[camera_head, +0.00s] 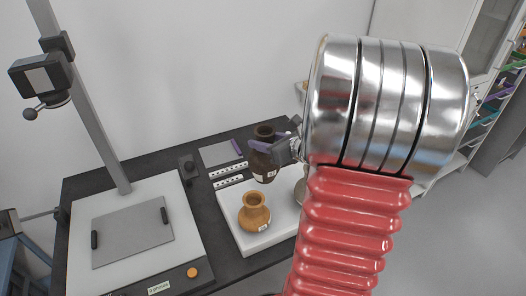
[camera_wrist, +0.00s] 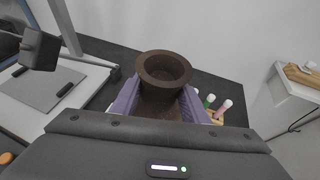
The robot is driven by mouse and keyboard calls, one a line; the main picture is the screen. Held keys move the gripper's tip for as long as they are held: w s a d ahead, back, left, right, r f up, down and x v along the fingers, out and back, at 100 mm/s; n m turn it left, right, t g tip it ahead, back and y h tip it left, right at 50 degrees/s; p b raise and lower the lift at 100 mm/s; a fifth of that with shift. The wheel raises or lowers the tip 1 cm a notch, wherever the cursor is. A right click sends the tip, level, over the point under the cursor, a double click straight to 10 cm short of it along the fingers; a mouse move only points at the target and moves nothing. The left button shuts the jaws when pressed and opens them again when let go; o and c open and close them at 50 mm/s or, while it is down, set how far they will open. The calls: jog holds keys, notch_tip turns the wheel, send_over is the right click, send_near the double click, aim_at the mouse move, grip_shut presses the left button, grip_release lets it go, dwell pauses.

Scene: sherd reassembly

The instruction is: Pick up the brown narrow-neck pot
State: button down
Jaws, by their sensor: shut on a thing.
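The brown narrow-neck pot (camera_head: 264,165) is dark brown and stands upright over the back of the white foam block (camera_head: 257,241) in the head view. In the wrist view its open mouth and neck (camera_wrist: 163,72) show between the purple finger pads. My gripper (camera_head: 274,146) is shut on the pot's neck from the right side; in the wrist view its fingers (camera_wrist: 160,102) sit on both sides of the pot. I cannot tell whether the pot's base touches the block. A tan pot (camera_head: 254,212) stands on the block in front of it.
A copy stand with a grey plate (camera_head: 132,232) and camera post stands left on the dark table. Scale bars (camera_head: 226,170) and a grey card (camera_head: 217,154) lie behind the block. Coloured-capped bottles (camera_wrist: 222,107) sit right of the pot in the wrist view.

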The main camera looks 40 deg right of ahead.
notch_tip(320, 180, up, 11)
jog(key=shift+r, duration=0.15)
dwell(0.8)
